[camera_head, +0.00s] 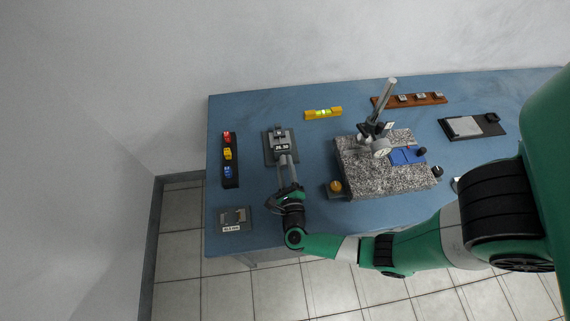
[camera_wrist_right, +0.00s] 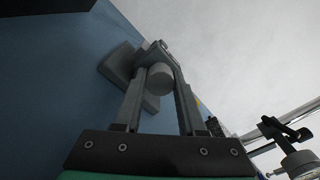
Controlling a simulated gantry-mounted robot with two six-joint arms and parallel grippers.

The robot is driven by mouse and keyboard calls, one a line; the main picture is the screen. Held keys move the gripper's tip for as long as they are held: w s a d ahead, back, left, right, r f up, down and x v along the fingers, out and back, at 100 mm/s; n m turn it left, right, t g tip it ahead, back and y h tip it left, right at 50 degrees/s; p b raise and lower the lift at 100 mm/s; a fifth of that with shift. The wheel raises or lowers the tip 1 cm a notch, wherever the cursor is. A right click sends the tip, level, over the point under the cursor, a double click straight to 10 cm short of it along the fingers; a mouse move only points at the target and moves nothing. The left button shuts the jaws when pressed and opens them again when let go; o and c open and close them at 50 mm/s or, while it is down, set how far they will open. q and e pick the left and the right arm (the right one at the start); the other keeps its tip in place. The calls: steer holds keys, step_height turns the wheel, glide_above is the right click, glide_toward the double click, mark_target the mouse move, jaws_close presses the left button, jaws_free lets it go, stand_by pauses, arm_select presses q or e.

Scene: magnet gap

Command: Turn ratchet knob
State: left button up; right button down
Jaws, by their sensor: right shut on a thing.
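A grey micrometer stand with a small digital display (camera_head: 281,146) sits on the left part of the blue table. My right gripper (camera_head: 288,165) reaches up to its near end from the table's front edge. In the right wrist view, the two fingers of my right gripper (camera_wrist_right: 159,62) stand on either side of a grey cylindrical knob (camera_wrist_right: 160,78) and are shut on it. The knob's far end and the rest of the device are mostly hidden by the fingers. My left gripper is not in view.
A black rack (camera_head: 230,172) with red, yellow and blue pieces stands to the left. A small labelled grey block (camera_head: 236,217) lies at the front left. A granite plate (camera_head: 370,178) with a dial indicator (camera_head: 380,148) stands to the right. A yellow level (camera_head: 323,113) lies behind.

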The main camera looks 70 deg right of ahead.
steer(key=shift+n, duration=0.6)
steer(key=shift+f, duration=0.1)
steer(key=c, duration=0.5)
jaws_free()
steer(key=v, duration=1)
steer(key=shift+a+p, duration=0.2)
steer(key=shift+p, duration=0.1)
steer(key=shift+s+a, duration=0.45)
steer(key=shift+a, duration=0.05)
